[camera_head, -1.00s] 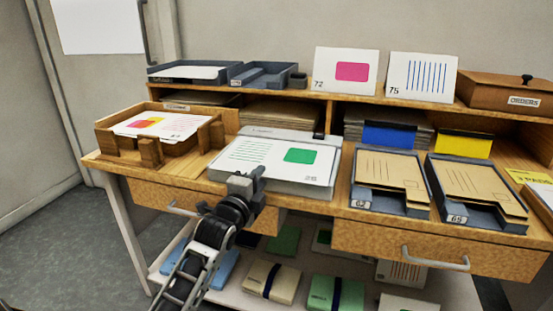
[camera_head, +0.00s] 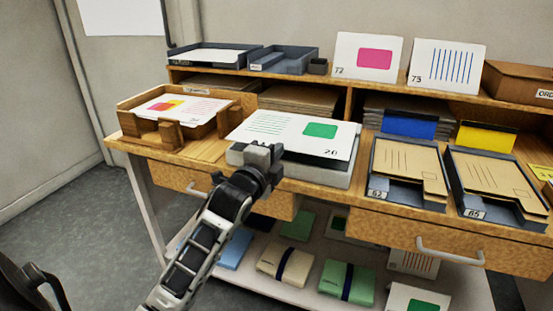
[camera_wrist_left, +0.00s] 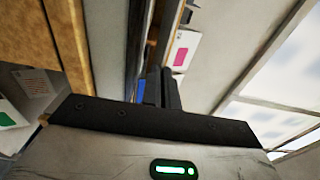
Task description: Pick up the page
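The page (camera_head: 292,130) is white with green lines, a green rectangle and a number. In the head view it is above the grey flat-topped device (camera_head: 310,170) on the wooden desk, its near edge seeming lifted off the top. My left gripper (camera_head: 263,152) is at the page's near left edge and appears shut on it; the fingertips partly hide that edge. In the left wrist view the fingers (camera_wrist_left: 164,90) are close together, and the page cannot be made out clearly. My right gripper is not in view.
A wooden tray (camera_head: 131,106) with another printed page stands left. Two grey trays with tan envelopes, one of them here (camera_head: 378,188), stand right. A shelf (camera_head: 340,85) behind holds cards and trays. Drawer handles (camera_head: 450,258) stick out in front.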

